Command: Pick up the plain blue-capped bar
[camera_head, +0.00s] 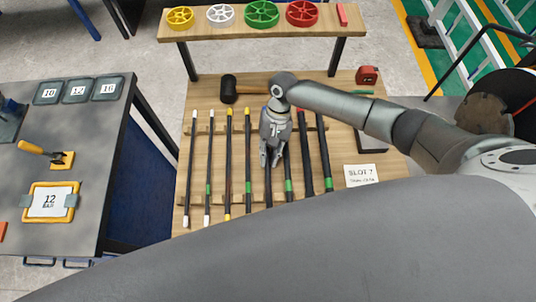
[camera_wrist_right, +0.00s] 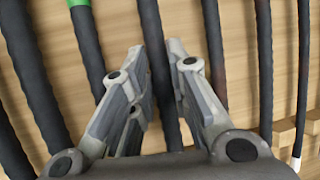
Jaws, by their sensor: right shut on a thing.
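Several long dark bars lie side by side on the wooden table, with white, yellow and red cap ends showing. My right gripper (camera_head: 270,156) is over the middle of the row, pointing down. Its fingers are shut around one dark plain bar (camera_head: 268,186). In the right wrist view this bar (camera_wrist_right: 158,75) runs between the two fingers (camera_wrist_right: 178,52), and no coloured band shows on its visible part. Its far end is hidden by my right arm and gripper, so I cannot see a blue cap. The neighbouring bar to the right has a green band (camera_head: 288,185). My left gripper is not in view.
A wooden shelf (camera_head: 250,33) with coloured wheels stands behind the table. A black mallet (camera_head: 230,88), a red tape measure (camera_head: 367,75) and a SLOT 7 card (camera_head: 361,176) lie around the bars. A grey bench (camera_head: 95,130) stands at left. Neighbouring bars are close on both sides.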

